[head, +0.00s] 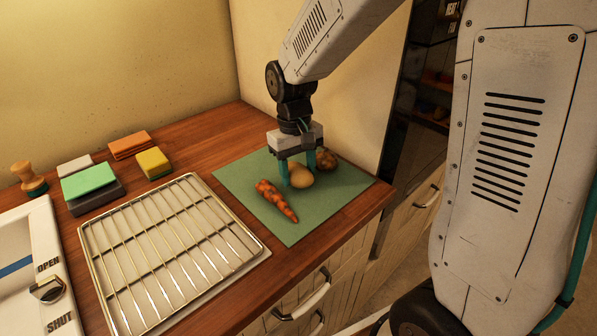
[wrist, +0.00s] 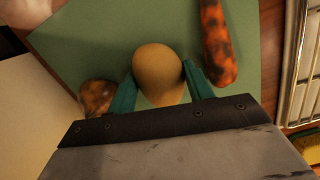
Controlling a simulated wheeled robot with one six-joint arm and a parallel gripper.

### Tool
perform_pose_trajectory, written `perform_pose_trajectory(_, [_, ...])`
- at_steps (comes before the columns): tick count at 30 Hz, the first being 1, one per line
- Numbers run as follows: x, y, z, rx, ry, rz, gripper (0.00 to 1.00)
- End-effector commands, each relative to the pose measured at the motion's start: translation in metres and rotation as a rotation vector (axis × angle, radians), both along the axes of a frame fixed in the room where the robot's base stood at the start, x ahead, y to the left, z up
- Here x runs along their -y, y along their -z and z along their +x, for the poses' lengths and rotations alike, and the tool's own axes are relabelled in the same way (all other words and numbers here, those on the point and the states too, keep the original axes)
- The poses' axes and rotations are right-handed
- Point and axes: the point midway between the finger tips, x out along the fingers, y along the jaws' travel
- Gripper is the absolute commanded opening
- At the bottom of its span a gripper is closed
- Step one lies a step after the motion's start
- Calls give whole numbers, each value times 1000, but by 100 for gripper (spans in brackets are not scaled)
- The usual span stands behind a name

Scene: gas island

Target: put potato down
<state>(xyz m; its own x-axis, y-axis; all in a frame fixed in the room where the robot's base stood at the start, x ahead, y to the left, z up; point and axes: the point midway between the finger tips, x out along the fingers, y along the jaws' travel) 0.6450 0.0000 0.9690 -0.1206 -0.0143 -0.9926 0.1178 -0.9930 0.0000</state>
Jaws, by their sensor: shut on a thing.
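The potato (head: 301,177) is a smooth tan, egg-shaped thing low over the green mat (head: 343,186). It also shows in the wrist view (wrist: 158,72), between the two teal fingers. My gripper (head: 297,172) points down over the mat and is shut on the potato. Whether the potato touches the mat I cannot tell. An orange carrot with dark patches (head: 274,199) lies on the mat to the left of the potato. A brown, mottled round vegetable (head: 326,159) sits on the mat just behind and to the right of my gripper.
A wire rack (head: 170,250) stands left of the mat. Several sponges (head: 92,184) and a wooden-handled brush (head: 28,178) lie further left, near a white panel marked OPEN and SHUT (head: 47,285). The mat's front part is clear, close to the counter edge. A wall rises behind.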

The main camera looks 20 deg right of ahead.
Motion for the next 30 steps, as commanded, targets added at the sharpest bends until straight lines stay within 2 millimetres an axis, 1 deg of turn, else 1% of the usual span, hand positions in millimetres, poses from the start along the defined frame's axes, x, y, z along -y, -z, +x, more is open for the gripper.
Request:
perform_pose_trajectory(2, [0, 7, 0, 0, 0, 0, 26])
perform_pose_trajectory(9, [0, 7, 0, 2, 0, 0, 26])
perform_pose_trajectory(13, [0, 11, 0, 0, 0, 0, 26])
perform_pose_trajectory(14, [0, 11, 0, 0, 0, 0, 60])
perform_pose_trajectory(15, [0, 11, 0, 0, 0, 0, 71])
perform_pose_trajectory(16, [0, 11, 0, 1, 0, 0, 73])
perform_pose_trajectory(24, [0, 11, 0, 0, 0, 0, 73])
perform_pose_trajectory(26, [0, 7, 1, 3, 0, 0, 73])
perform_pose_trajectory(30, [-1, -12, 3, 5, 0, 1, 73])
